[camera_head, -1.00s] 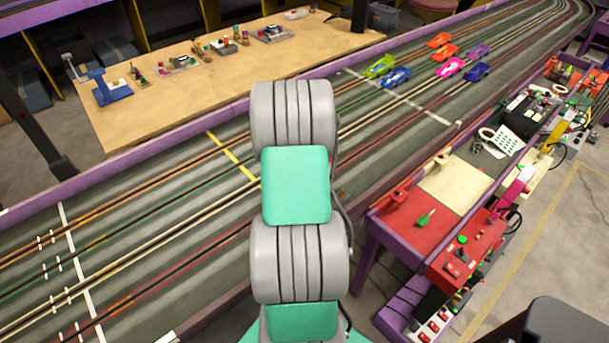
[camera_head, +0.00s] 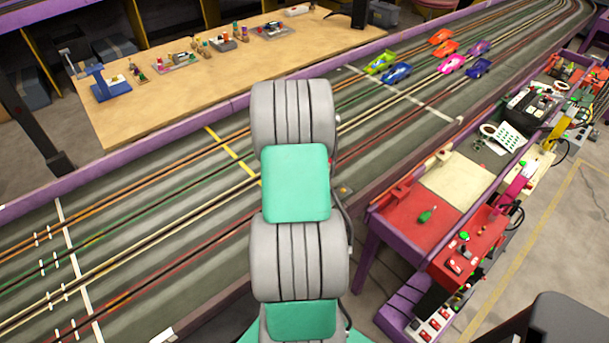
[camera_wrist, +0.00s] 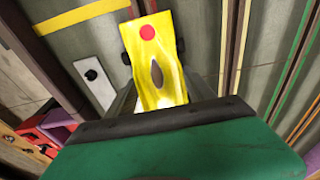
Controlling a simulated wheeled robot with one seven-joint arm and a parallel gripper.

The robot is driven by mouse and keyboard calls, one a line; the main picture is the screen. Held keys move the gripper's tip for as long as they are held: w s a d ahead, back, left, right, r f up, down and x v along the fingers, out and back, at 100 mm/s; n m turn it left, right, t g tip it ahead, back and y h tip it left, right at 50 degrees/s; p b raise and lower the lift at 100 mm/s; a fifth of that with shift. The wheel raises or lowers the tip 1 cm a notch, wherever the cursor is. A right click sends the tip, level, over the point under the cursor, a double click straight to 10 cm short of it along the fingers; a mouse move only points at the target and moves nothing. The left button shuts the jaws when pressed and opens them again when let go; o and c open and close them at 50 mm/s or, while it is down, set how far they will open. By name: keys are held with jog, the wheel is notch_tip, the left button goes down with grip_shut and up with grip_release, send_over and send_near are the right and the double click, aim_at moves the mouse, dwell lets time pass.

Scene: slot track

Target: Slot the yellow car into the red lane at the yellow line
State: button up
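The yellow car (camera_wrist: 158,60), with a red round mark, is in my gripper (camera_wrist: 155,95) in the wrist view. The gripper is shut on it, though the fingers are mostly hidden by the car and the green gripper body. The yellow line (camera_wrist: 82,16) crosses at the upper left of the wrist view. In the head view, the yellow line (camera_head: 232,155) and the red lane (camera_head: 190,264) show left of my arm, which hides the gripper and the car.
Several other cars, including a green one (camera_head: 380,64) and a pink one (camera_head: 451,64), stand farther up the track. A red-topped bench (camera_head: 415,215) with controls stands right of the track. A wooden table (camera_head: 180,100) lies beyond it. A purple wall (camera_head: 160,150) edges the track.

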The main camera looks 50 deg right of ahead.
jog(key=o, duration=0.6)
jog(key=shift+c, duration=0.2)
jog(key=shift+r, duration=0.1)
jog(key=r, duration=0.5)
jog(key=a+r, duration=0.1)
jog(key=r, duration=0.1)
jog(key=shift+w+r, duration=0.15)
jog(key=shift+r, duration=0.15)
